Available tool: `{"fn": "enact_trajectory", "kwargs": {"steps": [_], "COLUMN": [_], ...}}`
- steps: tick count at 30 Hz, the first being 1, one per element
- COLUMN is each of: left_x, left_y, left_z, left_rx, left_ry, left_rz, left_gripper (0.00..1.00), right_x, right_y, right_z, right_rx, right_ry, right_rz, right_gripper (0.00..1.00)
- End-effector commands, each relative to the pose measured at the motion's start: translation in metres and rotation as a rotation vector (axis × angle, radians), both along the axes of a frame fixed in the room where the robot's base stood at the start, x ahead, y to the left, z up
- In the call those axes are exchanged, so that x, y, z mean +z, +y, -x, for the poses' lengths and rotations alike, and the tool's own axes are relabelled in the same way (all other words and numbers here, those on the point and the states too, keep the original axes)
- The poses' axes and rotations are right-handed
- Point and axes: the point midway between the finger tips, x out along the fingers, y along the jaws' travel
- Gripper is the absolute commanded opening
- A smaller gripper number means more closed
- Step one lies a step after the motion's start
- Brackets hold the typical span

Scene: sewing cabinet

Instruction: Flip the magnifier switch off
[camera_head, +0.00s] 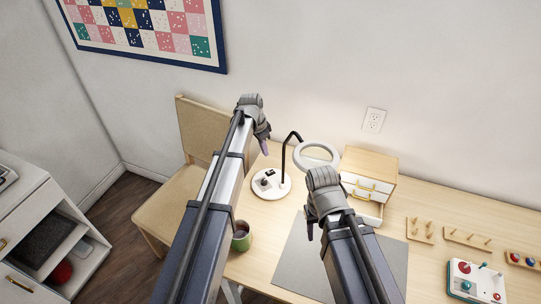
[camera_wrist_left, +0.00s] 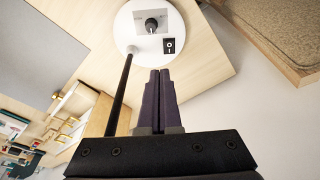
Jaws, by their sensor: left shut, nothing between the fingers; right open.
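The magnifier lamp has a round white base (camera_head: 272,184), a black gooseneck and a white ring head (camera_head: 316,155) over the table. In the left wrist view its base (camera_wrist_left: 133,40) carries a black knob (camera_wrist_left: 152,25) and a black rocker switch (camera_wrist_left: 169,46) marked O and I. Which side of the rocker is pressed I cannot tell. My left gripper (camera_head: 265,147) is shut and empty, behind the base in the head view. Its fingertips (camera_wrist_left: 160,72) are just below the switch in the wrist view, apparently apart from it. My right gripper (camera_head: 310,232) is open above the grey mat.
A small wooden drawer unit (camera_head: 368,178) stands right of the lamp. A green mug (camera_head: 241,238) is near the front left, and a grey mat (camera_head: 290,262) lies in front. Peg racks (camera_head: 467,238) and a red-and-white box (camera_head: 475,281) are at right. A chair (camera_head: 170,205) stands left.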

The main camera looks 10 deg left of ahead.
Motion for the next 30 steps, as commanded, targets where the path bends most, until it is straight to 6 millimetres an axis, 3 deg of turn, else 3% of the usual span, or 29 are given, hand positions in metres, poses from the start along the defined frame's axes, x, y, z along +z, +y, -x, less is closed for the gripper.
{"fn": "enact_trajectory", "kwargs": {"steps": [18, 30], "left_x": [-0.002, -0.038], "left_y": [0.004, -0.001], "left_z": [-0.006, -0.011], "left_rx": [-0.009, -0.009], "left_ry": [-0.008, -0.008], "left_rz": [0.003, 0.003], "left_gripper": [0.00, 0.00], "right_x": [-0.002, -0.039], "right_y": [0.000, 0.000], "right_z": [0.000, 0.000], "right_rx": [0.000, 0.000], "right_ry": [0.000, 0.000], "right_rz": [0.000, 0.000], "right_gripper": [0.50, 0.50]}}
